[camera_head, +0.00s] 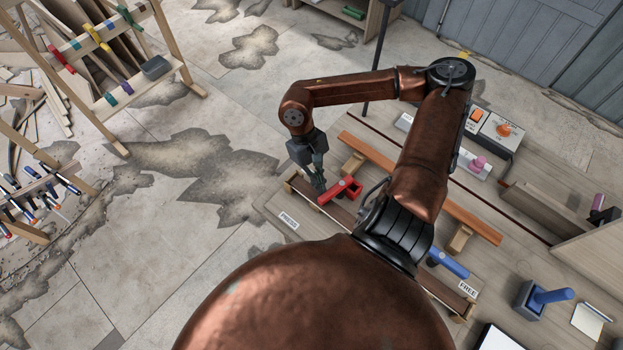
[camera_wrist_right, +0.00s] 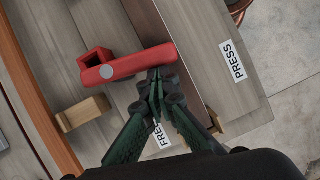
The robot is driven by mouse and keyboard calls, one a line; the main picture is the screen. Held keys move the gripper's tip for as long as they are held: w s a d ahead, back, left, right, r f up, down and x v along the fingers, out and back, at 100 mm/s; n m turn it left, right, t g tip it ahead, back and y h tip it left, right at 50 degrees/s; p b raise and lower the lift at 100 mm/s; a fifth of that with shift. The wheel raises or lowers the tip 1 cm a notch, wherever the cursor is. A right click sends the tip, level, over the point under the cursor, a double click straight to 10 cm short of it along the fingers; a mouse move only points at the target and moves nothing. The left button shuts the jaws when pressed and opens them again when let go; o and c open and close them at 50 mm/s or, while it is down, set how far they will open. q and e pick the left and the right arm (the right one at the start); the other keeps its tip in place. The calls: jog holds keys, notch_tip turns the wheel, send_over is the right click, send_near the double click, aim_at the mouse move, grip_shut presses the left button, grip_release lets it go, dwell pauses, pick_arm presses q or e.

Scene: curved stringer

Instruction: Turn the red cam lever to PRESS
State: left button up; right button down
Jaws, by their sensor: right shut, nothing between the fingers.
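The red cam lever (camera_head: 340,191) sits near the left end of the bench, left of my copper arm. In the right wrist view, the red lever (camera_wrist_right: 130,65) lies across the picture, its free end toward the PRESS label (camera_wrist_right: 232,60). A FREE label (camera_wrist_right: 163,133) shows below, partly covered by my fingers. The PRESS label (camera_head: 288,220) also shows in the head view at the bench edge. My right gripper (camera_head: 319,187) is shut and empty. Its fingertips (camera_wrist_right: 158,78) are beside the lever's free end; I cannot tell whether they touch. My left gripper is not in view.
A long orange-brown wooden strip (camera_head: 470,222) on wooden blocks runs behind the lever. A blue lever (camera_head: 449,264) and a second FREE label (camera_head: 468,289) are further right. A control box (camera_head: 494,130) stands at the back. Open floor lies left of the bench.

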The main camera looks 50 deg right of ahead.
jog(key=shift+s+a, duration=0.3)
jog(key=shift+s, duration=0.25)
dwell(0.4)
jog(key=w+b, duration=0.1)
jog(key=w, duration=0.3)
jog(key=shift+w+b, duration=0.4)
jog(key=a+v, duration=0.1)
jog(key=v, duration=0.8)
jog(key=shift+r, duration=0.45)
jog(key=shift+s+d+f, duration=0.1)
jog(key=shift+d, duration=0.1)
